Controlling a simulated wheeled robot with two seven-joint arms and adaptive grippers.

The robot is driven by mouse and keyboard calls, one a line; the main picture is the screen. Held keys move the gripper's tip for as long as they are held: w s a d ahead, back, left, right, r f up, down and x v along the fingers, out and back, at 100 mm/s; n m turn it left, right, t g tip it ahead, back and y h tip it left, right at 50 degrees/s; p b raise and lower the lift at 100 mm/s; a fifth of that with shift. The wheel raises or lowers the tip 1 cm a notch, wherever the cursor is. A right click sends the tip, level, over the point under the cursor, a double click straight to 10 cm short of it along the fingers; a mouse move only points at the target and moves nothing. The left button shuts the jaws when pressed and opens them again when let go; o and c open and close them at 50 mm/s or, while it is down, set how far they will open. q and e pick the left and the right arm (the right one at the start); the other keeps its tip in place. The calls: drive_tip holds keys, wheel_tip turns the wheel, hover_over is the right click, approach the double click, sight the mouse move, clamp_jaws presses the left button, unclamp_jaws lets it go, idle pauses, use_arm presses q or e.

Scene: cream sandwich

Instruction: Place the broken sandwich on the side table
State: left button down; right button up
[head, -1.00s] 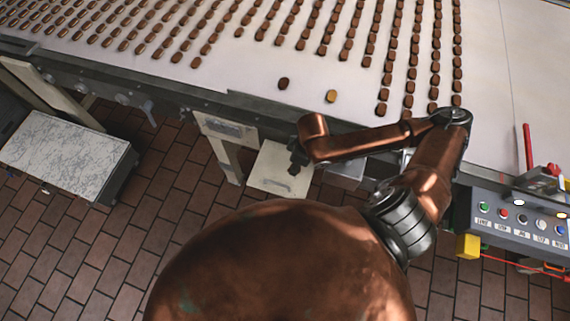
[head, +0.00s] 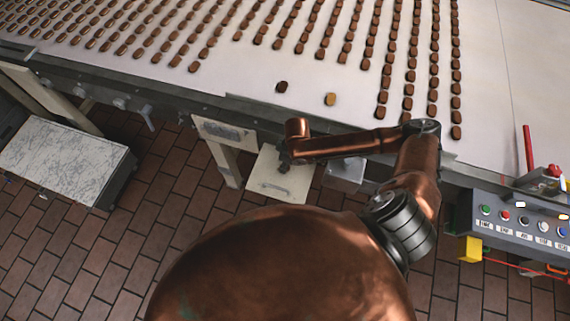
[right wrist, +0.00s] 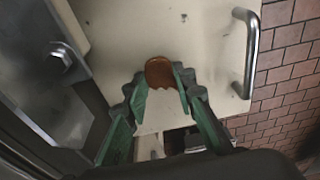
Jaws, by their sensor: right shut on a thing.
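A brown broken sandwich piece (right wrist: 160,72) with a jagged lower edge is between the green fingertips of my right gripper (right wrist: 160,88) in the right wrist view. The gripper is shut on it. In the head view my right gripper (head: 286,163) is small and dark below the conveyor edge, over a cream panel; the piece cannot be made out there. A low table with a white marbled top (head: 65,155) stands at the left, well apart from the gripper, its visible top bare. My left gripper is not in view.
The conveyor (head: 230,85) carries rows of sandwiches, with a dark one (head: 282,87) and a lighter one (head: 330,99) apart near its front edge. The cream panel (head: 275,190) has a metal handle (right wrist: 248,55). A button panel (head: 510,222) is at right. Tiled floor is open between table and panel.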

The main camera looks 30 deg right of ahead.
sight(289, 168)
drive_tip(key=o, duration=0.7)
drive_tip(key=shift+f, duration=0.1)
drive_tip(key=shift+o, duration=0.2)
wheel_tip(289, 168, up, 12)
drive_tip(key=s+d, duration=0.1)
drive_tip(key=shift+s+p, duration=0.15)
drive_tip(key=shift+p, duration=0.3)
drive_tip(key=shift+d, duration=0.1)
